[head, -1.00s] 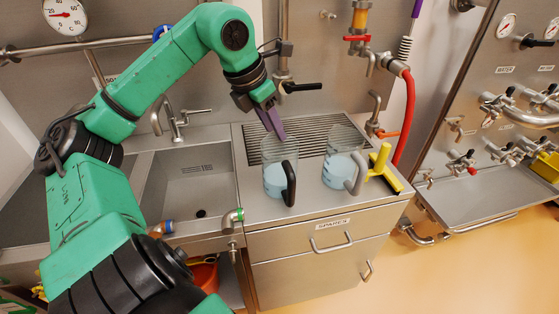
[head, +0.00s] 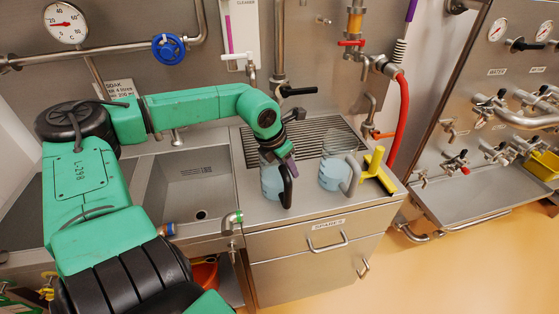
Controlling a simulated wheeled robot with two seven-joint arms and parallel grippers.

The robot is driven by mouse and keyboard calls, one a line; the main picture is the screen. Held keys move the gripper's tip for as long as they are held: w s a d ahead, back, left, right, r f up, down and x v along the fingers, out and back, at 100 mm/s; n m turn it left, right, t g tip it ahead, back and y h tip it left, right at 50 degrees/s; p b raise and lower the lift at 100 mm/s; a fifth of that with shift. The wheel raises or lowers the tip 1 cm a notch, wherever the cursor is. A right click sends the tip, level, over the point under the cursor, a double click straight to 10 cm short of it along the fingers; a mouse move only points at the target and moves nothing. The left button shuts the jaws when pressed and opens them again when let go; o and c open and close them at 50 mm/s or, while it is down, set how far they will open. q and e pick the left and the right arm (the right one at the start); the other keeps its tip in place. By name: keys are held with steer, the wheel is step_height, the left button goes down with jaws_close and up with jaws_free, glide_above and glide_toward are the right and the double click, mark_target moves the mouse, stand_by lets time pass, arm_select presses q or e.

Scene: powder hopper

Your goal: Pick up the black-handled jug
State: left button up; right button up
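The black-handled jug (head: 271,183) stands upright on the steel counter, with pale blue contents and its black handle (head: 287,188) on its right side. My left gripper (head: 290,164) reaches down from above, its purple fingers at the upper part of the black handle. The wrist hides the jug's rim. I cannot tell whether the fingers touch the handle or how far apart they are. My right gripper is not in view.
A similar grey-handled jug (head: 331,176) stands just to the right, beside a yellow T-shaped tool (head: 378,170). A steel sink (head: 190,190) is to the left. Pipes, valves and a red hose (head: 402,120) are behind. The counter front (head: 315,208) is clear.

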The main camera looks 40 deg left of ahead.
arm_select(q)
steer(key=shift+r, duration=0.1)
jaws_close()
stand_by(1.2)
